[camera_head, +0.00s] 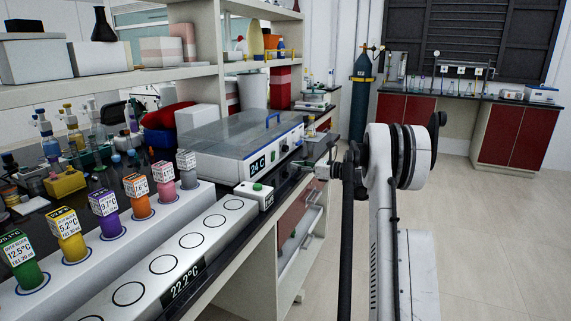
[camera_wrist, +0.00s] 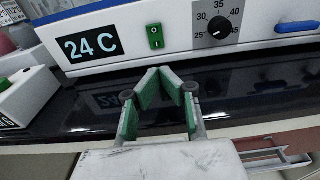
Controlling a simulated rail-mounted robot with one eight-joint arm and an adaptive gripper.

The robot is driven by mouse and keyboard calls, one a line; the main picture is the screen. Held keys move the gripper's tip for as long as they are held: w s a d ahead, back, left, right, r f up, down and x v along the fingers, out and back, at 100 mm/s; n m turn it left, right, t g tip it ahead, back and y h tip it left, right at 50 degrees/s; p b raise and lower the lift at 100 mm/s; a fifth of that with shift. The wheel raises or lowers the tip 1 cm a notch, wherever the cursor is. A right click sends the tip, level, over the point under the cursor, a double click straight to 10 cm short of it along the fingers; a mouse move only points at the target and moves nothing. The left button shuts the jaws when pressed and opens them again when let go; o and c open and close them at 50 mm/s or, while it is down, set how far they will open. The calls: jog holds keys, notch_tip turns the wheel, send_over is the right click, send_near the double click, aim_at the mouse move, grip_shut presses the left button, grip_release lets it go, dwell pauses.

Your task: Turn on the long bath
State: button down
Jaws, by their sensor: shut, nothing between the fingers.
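A wide white bath (camera_head: 225,165) with a grey lid and a blue handle stands on the bench in the head view. Its front panel (camera_wrist: 120,57) fills the top of the wrist view, with a "24 C" display (camera_wrist: 91,45), a green rocker switch (camera_wrist: 155,37) and a black dial (camera_wrist: 219,27) marked in numbers. My gripper (camera_wrist: 160,73) is shut and empty, its green-padded fingertips just below the switch in the picture. I cannot tell whether they touch the panel. In the head view my gripper (camera_head: 299,167) is at the panel's front right.
A small white box with a green button (camera_head: 258,188) stands left of my gripper. A long white block marked 22.2 C (camera_head: 187,280) and a row of coloured labelled bottles (camera_head: 103,215) are nearer. Open drawers (camera_head: 302,240) stick out below the bench. Floor to the right is clear.

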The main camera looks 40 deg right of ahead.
jog(key=v, duration=0.6)
jog(key=shift+s+d+f+p, duration=0.2)
jog(key=shift+s+f+p, duration=0.2)
jog(key=shift+f, duration=0.2)
jog(key=shift+a, duration=0.1)
